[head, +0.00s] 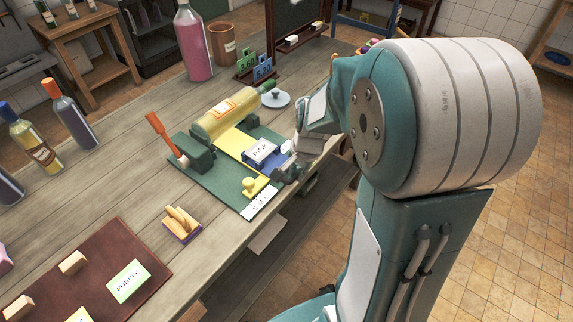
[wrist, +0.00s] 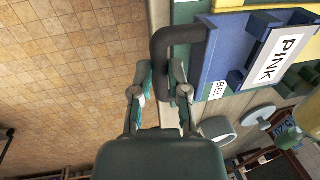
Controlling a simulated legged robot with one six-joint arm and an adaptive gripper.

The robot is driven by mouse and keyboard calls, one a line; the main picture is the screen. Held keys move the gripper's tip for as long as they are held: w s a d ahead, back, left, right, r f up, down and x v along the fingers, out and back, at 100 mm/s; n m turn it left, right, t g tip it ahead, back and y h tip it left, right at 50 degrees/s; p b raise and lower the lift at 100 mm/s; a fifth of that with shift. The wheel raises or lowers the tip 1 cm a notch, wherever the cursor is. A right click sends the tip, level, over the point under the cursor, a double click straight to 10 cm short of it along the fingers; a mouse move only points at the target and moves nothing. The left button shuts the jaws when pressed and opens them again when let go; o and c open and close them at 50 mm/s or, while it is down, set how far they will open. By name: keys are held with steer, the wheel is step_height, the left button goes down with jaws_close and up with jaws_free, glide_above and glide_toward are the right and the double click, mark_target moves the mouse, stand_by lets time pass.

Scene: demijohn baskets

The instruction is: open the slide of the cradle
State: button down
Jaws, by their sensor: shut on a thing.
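The cradle is a green base (head: 222,190) near the table's front edge, with a yellow bottle (head: 223,118) lying across its back. A blue slide (head: 272,160) with a white PINK label sits at its right side, beside a yellow strip (head: 230,141). In the wrist view the blue slide (wrist: 221,62) has a dark, bent handle (wrist: 190,36) at its outer end. My gripper (wrist: 160,80) is shut on this handle, with a finger on each side of its outer bar. In the head view my gripper (head: 289,170) is at the slide's front end and partly hides the handle.
An orange lever (head: 158,131) and a yellow knob (head: 250,186) stand on the cradle. Bottles stand at the left, and a pink bottle (head: 193,45) at the back. Open floor lies beyond the table edge.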

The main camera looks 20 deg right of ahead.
steer(key=c, duration=0.6)
jaws_free()
steer(key=shift+c, duration=0.2)
step_height(320, 180, up, 12)
steer(key=s+d, duration=0.1)
steer(key=s, duration=0.1)
steer(key=shift+f, duration=0.15)
steer(key=s+a+r+n+t, duration=0.1)
steer(key=s+a+r+n, duration=0.1)
steer(key=s+a+n, duration=0.2)
steer(key=s+a+r+n+t+h, duration=0.1)
steer(key=s+a+n, duration=0.3)
steer(key=s+n, duration=0.4)
steer(key=shift+s+a+r+t, duration=0.25)
steer(key=shift+s+r+t, duration=0.3)
steer(key=shift+r+t, duration=0.3)
